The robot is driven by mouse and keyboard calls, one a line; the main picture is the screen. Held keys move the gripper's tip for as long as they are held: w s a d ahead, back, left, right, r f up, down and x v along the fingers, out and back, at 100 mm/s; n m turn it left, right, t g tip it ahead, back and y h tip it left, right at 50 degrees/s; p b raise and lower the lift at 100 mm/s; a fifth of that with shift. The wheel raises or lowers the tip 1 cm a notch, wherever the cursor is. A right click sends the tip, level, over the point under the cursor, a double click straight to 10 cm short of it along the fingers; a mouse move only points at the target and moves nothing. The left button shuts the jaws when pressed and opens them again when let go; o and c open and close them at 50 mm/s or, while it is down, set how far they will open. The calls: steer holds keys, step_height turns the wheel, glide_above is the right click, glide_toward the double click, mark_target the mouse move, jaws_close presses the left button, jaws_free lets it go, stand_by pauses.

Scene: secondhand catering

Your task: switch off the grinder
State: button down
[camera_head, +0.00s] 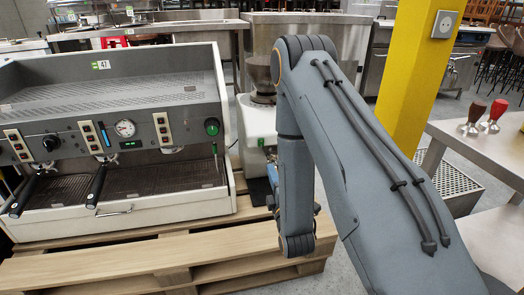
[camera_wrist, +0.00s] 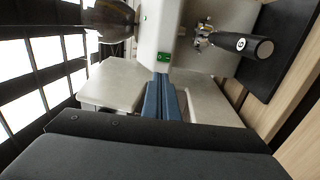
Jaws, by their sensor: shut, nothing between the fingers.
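The grinder (camera_head: 257,118) is a pale, boxy machine with a dark hopper (camera_head: 261,73) on top, and stands right of the espresso machine. My arm hides part of it in the head view. In the wrist view the grinder's pale body (camera_wrist: 190,48) fills the upper middle, with its hopper (camera_wrist: 110,20) at the upper left. A small green switch (camera_wrist: 163,57) sits on that body. My gripper (camera_wrist: 163,78) has blue fingers that are shut and empty. Their tips point at the body just below the switch in the picture; I cannot tell whether they touch it.
A black-handled portafilter (camera_wrist: 240,44) is at the grinder, right of the switch in the wrist view. The espresso machine (camera_head: 110,95) stands on a wooden pallet (camera_head: 130,255). A yellow post (camera_head: 412,75) and a metal table (camera_head: 470,150) with tampers (camera_head: 492,115) are at right.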

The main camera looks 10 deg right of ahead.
mark_target(260, 141)
steer(key=w+b, duration=0.1)
steer(key=w, duration=0.3)
steer(key=w+r+b, duration=0.1)
steer(key=w, duration=0.4)
steer(key=w+b, duration=0.1)
steer(key=w, duration=0.4)
steer(key=shift+r, duration=0.4)
